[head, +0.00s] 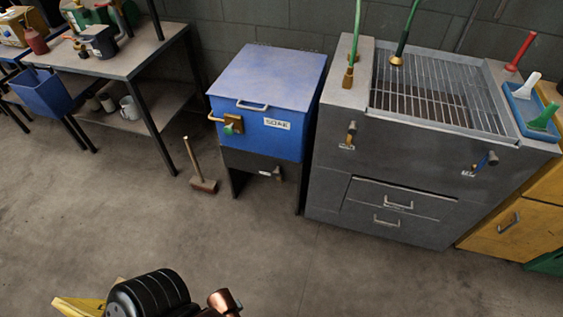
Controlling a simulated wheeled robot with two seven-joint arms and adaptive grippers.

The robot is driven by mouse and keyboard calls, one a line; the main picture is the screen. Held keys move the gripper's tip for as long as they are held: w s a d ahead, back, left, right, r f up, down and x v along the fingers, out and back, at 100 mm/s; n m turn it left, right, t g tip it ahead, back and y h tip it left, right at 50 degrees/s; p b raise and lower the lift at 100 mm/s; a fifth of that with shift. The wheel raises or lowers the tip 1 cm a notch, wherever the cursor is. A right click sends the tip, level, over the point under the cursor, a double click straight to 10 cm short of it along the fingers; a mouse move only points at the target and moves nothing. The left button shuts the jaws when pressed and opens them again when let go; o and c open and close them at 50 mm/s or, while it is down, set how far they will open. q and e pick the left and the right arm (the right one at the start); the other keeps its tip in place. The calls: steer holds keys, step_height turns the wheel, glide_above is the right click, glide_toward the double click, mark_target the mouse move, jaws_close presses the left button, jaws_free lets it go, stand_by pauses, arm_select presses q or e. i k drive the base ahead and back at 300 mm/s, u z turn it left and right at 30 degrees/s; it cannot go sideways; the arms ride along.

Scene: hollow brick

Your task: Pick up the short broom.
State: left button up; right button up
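The short broom (200,175) stands on the concrete floor between the workbench on the left and the blue soak cabinet. Its thin wooden handle leans slightly left, and its brown head rests on the floor. Nothing covers it. Neither of my grippers is in view.
The blue soak cabinet (262,130) stands right of the broom, the workbench (130,62) left of it. A grey sink unit with a grate (437,92) is further right. A black ribbed object (150,296) with yellow and copper parts beside it fills the bottom edge. The middle floor is clear.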

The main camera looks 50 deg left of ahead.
mark_target(199, 183)
steer(key=u, duration=2.35)
